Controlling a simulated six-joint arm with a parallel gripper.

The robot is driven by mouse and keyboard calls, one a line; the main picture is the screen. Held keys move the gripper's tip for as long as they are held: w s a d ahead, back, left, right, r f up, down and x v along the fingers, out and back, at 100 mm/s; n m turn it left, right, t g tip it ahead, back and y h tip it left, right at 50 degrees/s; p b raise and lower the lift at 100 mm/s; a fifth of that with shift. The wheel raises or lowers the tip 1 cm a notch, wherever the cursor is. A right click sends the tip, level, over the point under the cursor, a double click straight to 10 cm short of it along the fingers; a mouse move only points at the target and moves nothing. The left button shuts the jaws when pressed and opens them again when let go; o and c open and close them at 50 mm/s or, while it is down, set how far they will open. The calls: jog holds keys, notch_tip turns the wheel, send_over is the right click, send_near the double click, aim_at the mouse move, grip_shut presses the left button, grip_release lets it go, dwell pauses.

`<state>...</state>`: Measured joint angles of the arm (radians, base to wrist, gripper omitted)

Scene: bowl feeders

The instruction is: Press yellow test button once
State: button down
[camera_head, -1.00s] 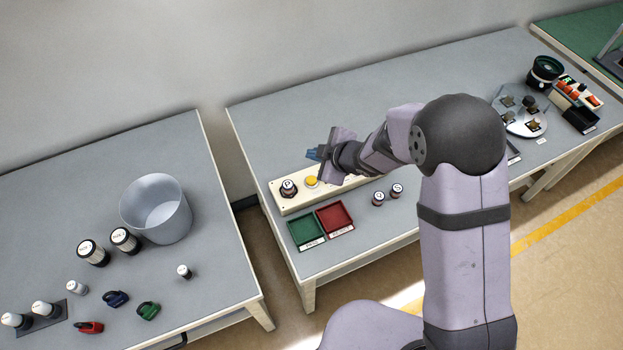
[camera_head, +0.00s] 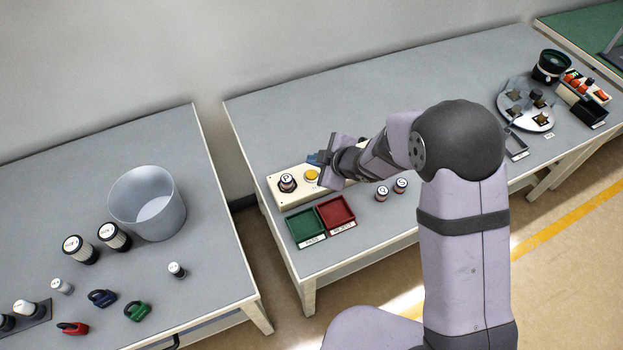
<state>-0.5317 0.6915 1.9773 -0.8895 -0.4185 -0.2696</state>
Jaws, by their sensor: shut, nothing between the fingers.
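The yellow button (camera_head: 311,176) sits on a long cream panel (camera_head: 300,190) near the left end of the middle table. A dark round piece marked P (camera_head: 287,182) stands on the panel to the button's left. My gripper (camera_head: 313,158) is shut and empty. Its blue fingertips show just behind and above the button in the head view, close to it. I cannot tell whether they touch it. My wrist hides the right part of the panel.
A green tray (camera_head: 306,228) and a red tray (camera_head: 337,211) lie in front of the panel. Two small labelled cylinders (camera_head: 382,193) stand right of them. The left table holds a grey bucket (camera_head: 148,205) and several parts. The back of the middle table is clear.

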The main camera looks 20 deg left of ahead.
aim_at(315, 177)
jog(key=shift+f+b, duration=0.9)
jog(key=shift+f, duration=0.6)
jog(key=shift+f, duration=0.15)
dwell(0.9)
jog(key=shift+f+b, duration=0.3)
jog(key=shift+b, duration=0.05)
jog(key=shift+f+b, duration=0.45)
jog(key=shift+f, duration=0.05)
dwell(0.9)
jog(key=shift+r, duration=0.1)
jog(key=shift+r+p, duration=0.85)
jog(key=shift+p, duration=0.1)
notch_tip(315, 177, up, 5)
jog(key=p, duration=0.5)
